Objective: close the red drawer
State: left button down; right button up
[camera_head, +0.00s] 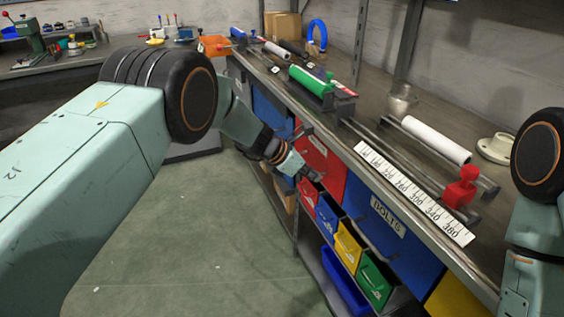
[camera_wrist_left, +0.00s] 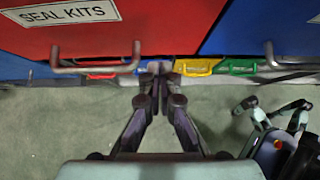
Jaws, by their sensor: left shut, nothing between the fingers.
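The red drawer (camera_head: 322,158) is in the bench front, between blue fronts, in the head view. Its red front fills the upper middle of the left wrist view (camera_wrist_left: 170,25), with a "SEAL KITS" label (camera_wrist_left: 70,12) and a grey bar handle (camera_wrist_left: 95,69). I cannot tell how far it stands out. My left gripper (camera_head: 314,178) is shut and empty near the drawer's lower part. In the left wrist view its fingertips (camera_wrist_left: 155,70) are together, just right of the handle, at the red front's lower edge; contact is unclear.
A blue "BOLTS" front (camera_head: 385,215) is right of the red one. Small bins, including a yellow bin (camera_head: 349,245) and a green bin (camera_head: 375,278), sit below. The benchtop holds a green cylinder (camera_head: 311,80) and a white ruler (camera_head: 412,194). The green floor (camera_head: 215,240) is largely clear.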

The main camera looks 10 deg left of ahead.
pick_arm(q)
jog(key=p+v, duration=0.2)
jog(key=v, duration=0.8)
jog(key=s+a+f+m+y, duration=0.6)
jog(key=a+f+m, duration=0.1)
jog(key=a+f, duration=0.3)
jog(key=s+a+f+m+g+y, duration=0.1)
jog(key=s+a+f+m, duration=0.25)
jog(key=s, duration=0.35)
jog(key=s+a+f+m+g+y, duration=0.1)
jog(key=s+a+f+m+y, duration=0.1)
jog(key=s+f+m, duration=0.3)
jog(key=s+d+f+m+g, duration=0.1)
jog(key=s+m, duration=0.3)
jog(key=s, duration=1)
jog(key=s+d+f+m+g+h, duration=0.1)
jog(key=s+m, duration=0.4)
jog(key=s, duration=1)
jog(key=shift+d+g+h, duration=0.3)
jog(key=shift+d+g, duration=0.2)
jog(key=shift+d, duration=0.05)
jog(key=shift+s, duration=0.1)
